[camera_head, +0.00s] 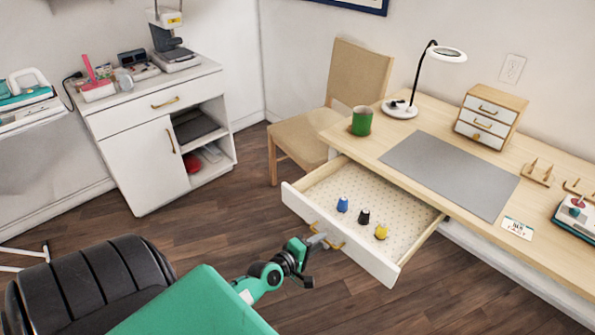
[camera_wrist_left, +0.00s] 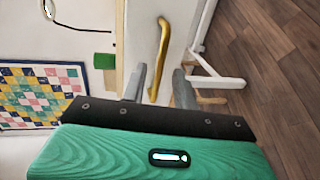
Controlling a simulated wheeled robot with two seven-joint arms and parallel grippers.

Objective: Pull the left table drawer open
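The left table drawer (camera_head: 369,262) is pulled well out from under the wooden desk. Its dotted inside shows, holding a blue spool (camera_head: 342,204), a black spool (camera_head: 363,216) and a yellow spool (camera_head: 381,231). My left gripper (camera_head: 320,240) is at the drawer's brass handle (camera_head: 338,245), on the white front. In the left wrist view, the handle (camera_wrist_left: 163,45) reaches down between the two spread fingers (camera_wrist_left: 160,82), closer to the left one. There is visible space between the fingers, so they look open. My right gripper is out of view.
The desk (camera_head: 440,120) carries a green mug (camera_head: 361,121), a lamp (camera_head: 400,109), a grey mat (camera_head: 450,172) and a small drawer box (camera_head: 490,115). A wooden chair (camera_head: 300,150) stands behind the drawer. A black seat (camera_head: 90,280) is at lower left. Floor before the drawer is clear.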

